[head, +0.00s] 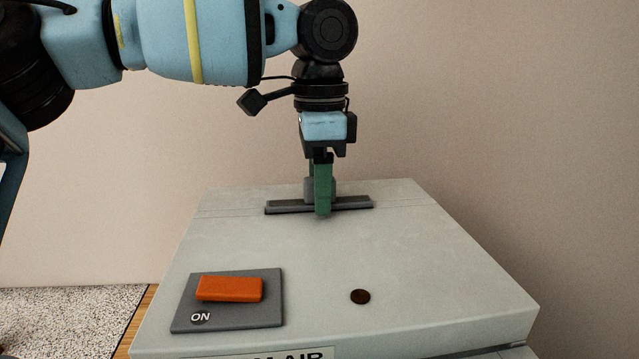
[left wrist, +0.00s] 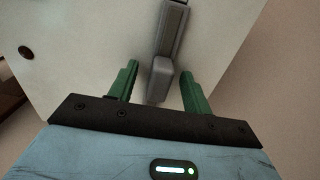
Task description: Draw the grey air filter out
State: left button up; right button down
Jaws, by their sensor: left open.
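The grey air filter (head: 348,203) sits in a slot near the back of the pale machine's top (head: 400,240). Its long flat bar shows, with a raised grey tab in its middle. My left gripper (head: 320,205) points straight down at the tab, and its near green finger hides part of it. In the left wrist view the filter (left wrist: 168,35) runs up the picture, and its tab (left wrist: 162,78) stands between the two green fingers of the left gripper (left wrist: 160,82). The fingers are open, with a gap on each side of the tab. My right gripper is not in view.
A grey switch plate with "ON" lettering (head: 258,314) and an orange rocker (head: 229,289) lies at the front left of the top. A dark round button or hole (head: 360,296) is at front centre. A plain wall stands behind.

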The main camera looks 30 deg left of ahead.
pick_arm(q)
jog(key=shift+f, duration=0.1)
grip_shut()
dwell(0.5)
jog(key=shift+r+p, duration=0.3)
jog(key=shift+r, duration=0.3)
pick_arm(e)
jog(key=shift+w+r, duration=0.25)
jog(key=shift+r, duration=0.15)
pick_arm(q)
jog(key=shift+r, duration=0.1)
